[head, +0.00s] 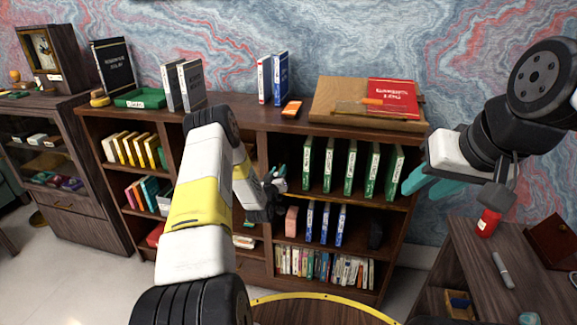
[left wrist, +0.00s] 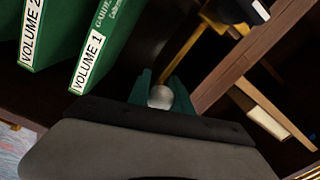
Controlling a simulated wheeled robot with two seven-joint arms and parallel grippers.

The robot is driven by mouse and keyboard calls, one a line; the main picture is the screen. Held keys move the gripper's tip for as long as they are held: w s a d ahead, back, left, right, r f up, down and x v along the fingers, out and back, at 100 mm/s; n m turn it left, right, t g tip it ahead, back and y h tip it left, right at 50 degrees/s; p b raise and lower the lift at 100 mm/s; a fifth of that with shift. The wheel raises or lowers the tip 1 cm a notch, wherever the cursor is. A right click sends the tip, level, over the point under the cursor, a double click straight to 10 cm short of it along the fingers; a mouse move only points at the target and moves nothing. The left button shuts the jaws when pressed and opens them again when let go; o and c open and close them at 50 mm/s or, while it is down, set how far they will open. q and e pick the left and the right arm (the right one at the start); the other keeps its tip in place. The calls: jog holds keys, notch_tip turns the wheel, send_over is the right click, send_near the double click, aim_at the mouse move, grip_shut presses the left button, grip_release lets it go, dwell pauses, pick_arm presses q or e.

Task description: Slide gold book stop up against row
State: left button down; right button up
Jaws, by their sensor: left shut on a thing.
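A row of green books (head: 350,167) stands on the upper shelf of the right bay, some upright and some leaning, with gaps between. In the left wrist view, Volume 1 (left wrist: 100,40) is the nearest of them and Volume 2 (left wrist: 33,38) is beyond it. My left gripper (head: 278,181) reaches into the shelf left of the row. Its teal fingers (left wrist: 163,95) are shut around a pale round knob (left wrist: 160,97), apparently part of the gold book stop (left wrist: 186,55), whose yellow edge shows behind. A dark gap separates the fingers from Volume 1. My right gripper (head: 420,188) is open and empty, right of the bookcase.
A wooden divider (left wrist: 235,65) stands close on the other side of the gripper. Blue books (head: 325,223) fill part of the shelf below. A wooden board (head: 335,100) with a red book (head: 392,96) lies on top. A side desk (head: 470,245) stands at right.

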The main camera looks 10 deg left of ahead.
pick_arm(q)
jog(key=d, duration=0.4)
jog(key=shift+s+d, duration=0.1)
jog(key=shift+d, duration=0.2)
jog(key=c, duration=1.1)
grip_release()
jog(key=shift+c, duration=0.2)
jog(key=s, duration=0.7)
jog(key=shift+s, duration=0.4)
jog(key=shift+a, duration=0.15)
